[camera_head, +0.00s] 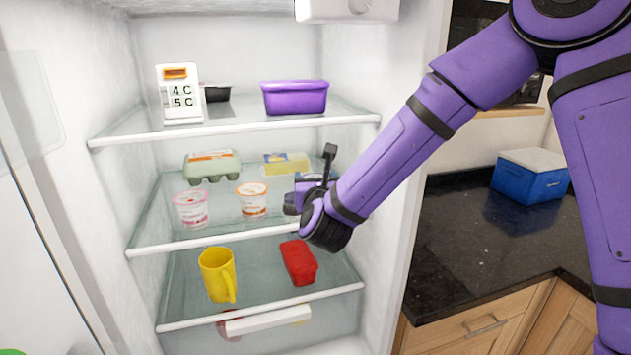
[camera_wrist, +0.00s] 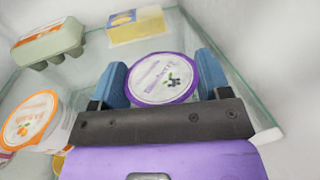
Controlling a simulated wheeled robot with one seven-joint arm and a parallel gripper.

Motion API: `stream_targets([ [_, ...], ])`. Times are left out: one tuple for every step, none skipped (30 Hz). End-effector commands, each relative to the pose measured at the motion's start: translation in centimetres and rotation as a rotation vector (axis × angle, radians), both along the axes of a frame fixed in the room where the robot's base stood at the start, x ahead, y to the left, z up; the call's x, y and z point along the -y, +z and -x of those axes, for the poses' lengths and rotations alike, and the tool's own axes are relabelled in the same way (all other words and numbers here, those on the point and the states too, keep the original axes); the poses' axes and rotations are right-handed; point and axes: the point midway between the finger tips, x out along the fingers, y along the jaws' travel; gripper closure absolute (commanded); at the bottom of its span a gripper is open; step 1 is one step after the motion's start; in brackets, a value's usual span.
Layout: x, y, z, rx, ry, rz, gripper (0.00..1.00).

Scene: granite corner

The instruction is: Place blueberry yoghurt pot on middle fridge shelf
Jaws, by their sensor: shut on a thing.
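The blueberry yoghurt pot (camera_wrist: 163,80) shows in the wrist view by its round purple-rimmed lid with berries on it. The blue fingers of my gripper (camera_wrist: 164,76) are shut on it, one on each side. In the head view my gripper (camera_head: 308,192) reaches in over the right part of the middle fridge shelf (camera_head: 190,245). The pot is mostly or wholly hidden there by my wrist. I cannot tell whether its base touches the glass.
On the middle shelf stand a pink-lidded pot (camera_head: 191,210), an orange-lidded pot (camera_head: 252,201), an egg carton (camera_head: 212,166) and a yellow pack (camera_head: 287,163). The upper shelf holds a purple tub (camera_head: 295,98). Below are a yellow mug (camera_head: 217,274) and red box (camera_head: 298,262).

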Motion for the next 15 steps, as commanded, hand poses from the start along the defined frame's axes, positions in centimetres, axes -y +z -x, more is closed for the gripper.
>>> stream_targets([
  [0.01,0.0,0.0,0.0,0.0,0.0,0.61],
  [0.0,-0.05,0.0,0.0,0.0,0.0,0.61],
  [0.01,-0.15,0.0,0.0,0.0,0.0,0.61],
  [0.01,-0.23,0.0,0.0,0.0,0.0,0.61],
  [0.0,-0.3,0.0,0.0,0.0,0.0,0.61],
  [0.01,-0.29,0.0,0.0,0.0,0.0,0.23],
  [0.01,-0.28,0.0,0.0,0.0,0.0,0.16],
  [0.02,-0.28,0.0,0.0,0.0,0.0,0.09],
  [0.02,-0.28,0.0,0.0,0.0,0.0,0.04],
  [0.02,-0.28,0.0,0.0,0.0,0.0,0.04],
  [0.01,-0.28,0.0,0.0,0.0,0.0,0.04],
  [0.02,-0.28,0.01,0.0,0.0,0.0,0.04],
  [0.01,-0.28,0.01,-0.001,0.0,0.0,0.04],
  [0.01,-0.28,0.01,-0.001,0.0,0.0,0.04],
  [0.01,-0.28,0.01,-0.001,0.0,0.0,0.04],
])
